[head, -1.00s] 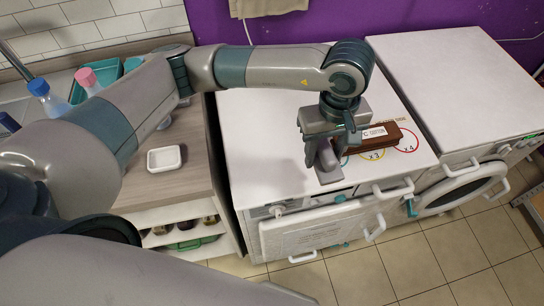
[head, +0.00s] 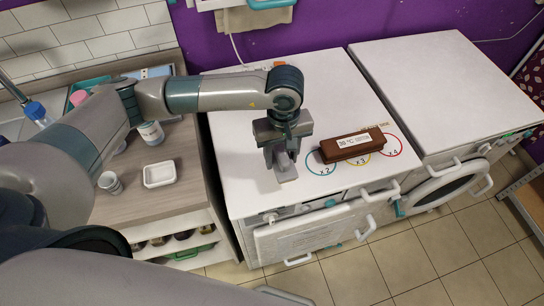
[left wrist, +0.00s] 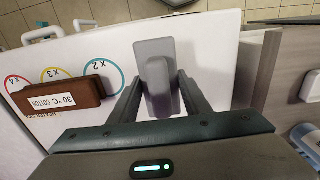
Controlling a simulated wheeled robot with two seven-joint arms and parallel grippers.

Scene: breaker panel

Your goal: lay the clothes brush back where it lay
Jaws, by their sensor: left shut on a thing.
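The clothes brush, a grey flat piece with a raised grip (left wrist: 154,48), is between the fingers of my left gripper (left wrist: 160,95) in the left wrist view. In the head view my left gripper (head: 284,150) points down over the left washing machine's white top (head: 265,100), shut on the brush (head: 288,174). The brush is left of the coloured rings. Whether it touches the top I cannot tell. My right gripper is not in view.
A brown block labelled 30 °C cotton (head: 352,146) lies right of the gripper, partly over rings x2 (head: 321,172), x3 and x4 (head: 398,146). A white dish (head: 160,174) and a cup (head: 110,182) stand on the left counter. The machine top's left part is clear.

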